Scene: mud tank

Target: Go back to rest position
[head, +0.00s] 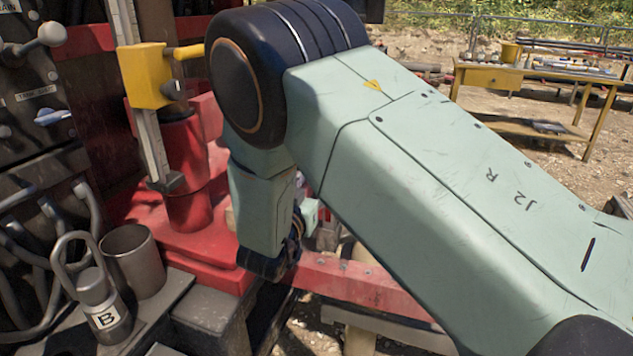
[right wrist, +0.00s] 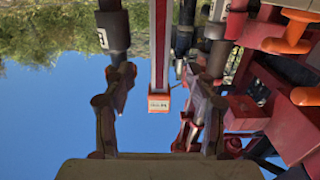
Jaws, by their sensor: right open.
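My right arm fills the middle and right of the head view, in pale green with a dark elbow joint. Its lower part points down above the red beam, and the gripper's jaws cannot be made out there. In the right wrist view my right gripper (right wrist: 158,82) is open, with its two fingers wide apart and nothing held. A red-and-white post with a small label (right wrist: 158,103) shows between the fingers, with sky on both sides of its lower end. My left gripper is not in view.
Left of my arm stand a ringed metal piece marked B (head: 107,318), a metal cup (head: 135,262) and a red cylinder (head: 185,165). A yellow block (head: 147,75) sits on an upright scale. A red beam (head: 360,285) runs below my arm. A yellow table (head: 490,78) stands far behind.

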